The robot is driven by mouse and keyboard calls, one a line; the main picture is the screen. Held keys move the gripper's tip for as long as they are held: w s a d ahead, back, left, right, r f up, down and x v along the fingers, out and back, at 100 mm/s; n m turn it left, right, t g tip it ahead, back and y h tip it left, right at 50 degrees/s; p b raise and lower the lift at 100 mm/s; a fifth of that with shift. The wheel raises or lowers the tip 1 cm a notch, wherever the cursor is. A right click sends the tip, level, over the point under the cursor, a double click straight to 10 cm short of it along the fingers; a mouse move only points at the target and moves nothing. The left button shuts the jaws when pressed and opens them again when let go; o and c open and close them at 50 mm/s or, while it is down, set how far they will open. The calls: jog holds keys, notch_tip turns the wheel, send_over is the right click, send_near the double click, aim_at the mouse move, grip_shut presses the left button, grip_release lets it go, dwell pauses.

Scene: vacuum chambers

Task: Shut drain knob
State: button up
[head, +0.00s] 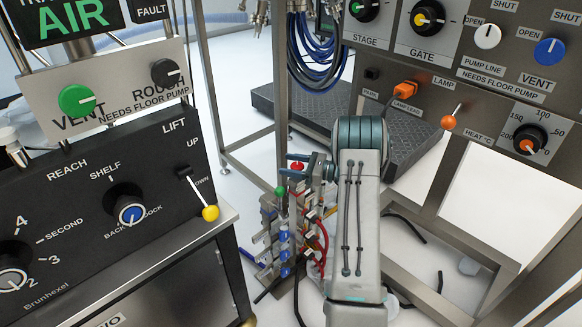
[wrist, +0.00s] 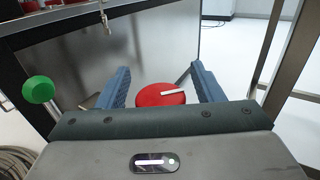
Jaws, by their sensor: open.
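A round red knob (wrist: 150,97) with a white pointer mark lies between the fingers of my gripper (wrist: 160,72) in the wrist view. The mark points to the right. The fingers are open, one on each side of the knob, with a gap visible on both sides. In the head view the red knob (head: 297,165) shows by my gripper (head: 288,165), on top of a small manifold (head: 284,240). A green ball knob (head: 281,191) is close to it, and also in the wrist view (wrist: 39,90). No drain label is readable.
A black control panel (head: 75,215) stands at the left, with a yellow-tipped lever (head: 210,212) near the manifold. A panel frame with knobs (head: 495,75) is at the right. Blue hoses (head: 318,55) hang behind. White floor (head: 245,150) is open between them.

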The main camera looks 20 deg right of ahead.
jog(key=c, duration=1)
jog(key=shift+r+t, duration=0.1)
jog(key=shift+t, duration=0.2)
jog(key=m+t+h+p, duration=0.2)
jog(key=m+h, duration=0.1)
jog(key=shift+w+d+t, duration=0.1)
jog(key=shift+d+t, duration=0.1)
jog(key=shift+t, duration=0.2)
jog(key=m+t+h, duration=0.1)
jog(key=h, duration=0.1)
jog(key=m+t+h, duration=0.1)
jog(key=m+h, duration=0.1)
jog(key=shift+w+d+h, duration=0.15)
jog(key=shift+h, duration=0.25)
jog(key=shift+w+d+m+t+h, duration=0.15)
jog(key=shift+m+t+h, duration=0.2)
jog(key=shift+m+h, duration=0.5)
jog(key=shift+s+d+m+t+h, duration=0.1)
jog(key=shift+m+t+h, duration=0.35)
jog(key=shift+h, duration=0.6)
jog(key=shift+m+h, duration=0.3)
jog(key=shift+h, duration=0.1)
